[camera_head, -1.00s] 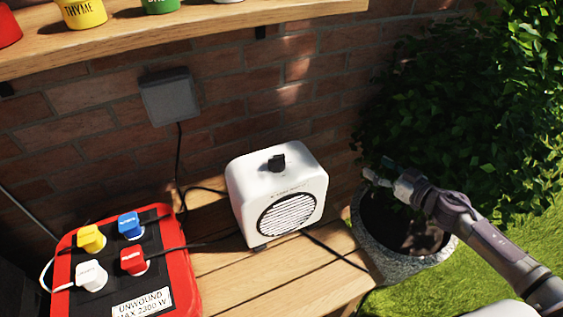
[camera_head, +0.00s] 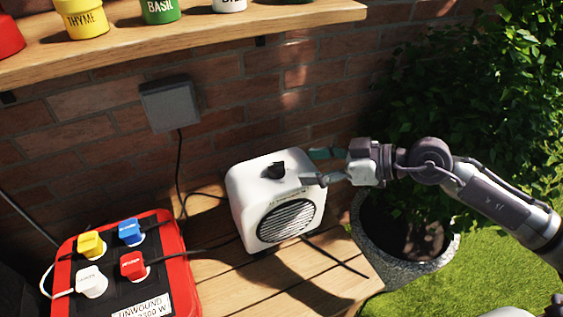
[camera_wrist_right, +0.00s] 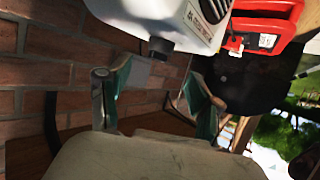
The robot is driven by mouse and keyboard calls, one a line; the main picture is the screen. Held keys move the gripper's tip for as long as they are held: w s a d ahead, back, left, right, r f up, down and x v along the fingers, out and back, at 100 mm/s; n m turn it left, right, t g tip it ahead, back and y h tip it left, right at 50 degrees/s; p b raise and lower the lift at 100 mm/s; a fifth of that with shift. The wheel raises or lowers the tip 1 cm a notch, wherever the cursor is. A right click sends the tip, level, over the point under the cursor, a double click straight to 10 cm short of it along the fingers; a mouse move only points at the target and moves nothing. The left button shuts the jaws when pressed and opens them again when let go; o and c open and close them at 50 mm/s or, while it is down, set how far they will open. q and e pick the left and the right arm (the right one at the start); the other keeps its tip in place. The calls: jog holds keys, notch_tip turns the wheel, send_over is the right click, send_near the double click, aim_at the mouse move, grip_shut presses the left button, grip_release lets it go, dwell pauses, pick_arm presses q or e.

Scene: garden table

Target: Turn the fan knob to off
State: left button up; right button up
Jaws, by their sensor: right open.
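The white fan (camera_head: 265,210) stands upright on the wooden table, its round grille facing front. Its black knob (camera_head: 276,170) sits on the top face. My right gripper (camera_head: 315,167) is open and empty, just right of the fan's top, with its fingers pointing left toward the knob. In the right wrist view the fan (camera_wrist_right: 150,15) is at the top, with the knob (camera_wrist_right: 160,48) ahead of and between the spread fingertips (camera_wrist_right: 165,82), apart from them. Which way the knob is set cannot be told. My left gripper is not in view.
A red power strip (camera_head: 180,275) with several coloured plugs lies at the left. A wooden shelf (camera_head: 280,15) with spice pots overhangs the back. A brick wall (camera_head: 230,110) is behind. A stone planter (camera_head: 395,268) with a bush (camera_head: 450,110) stands at the right.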

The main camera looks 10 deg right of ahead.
aim_at(279, 167)
jog(key=x, duration=0.8)
jog(key=shift+p, duration=0.35)
jog(key=shift+d, duration=0.1)
jog(key=shift+c, duration=0.3)
jog(key=c, duration=1.1)
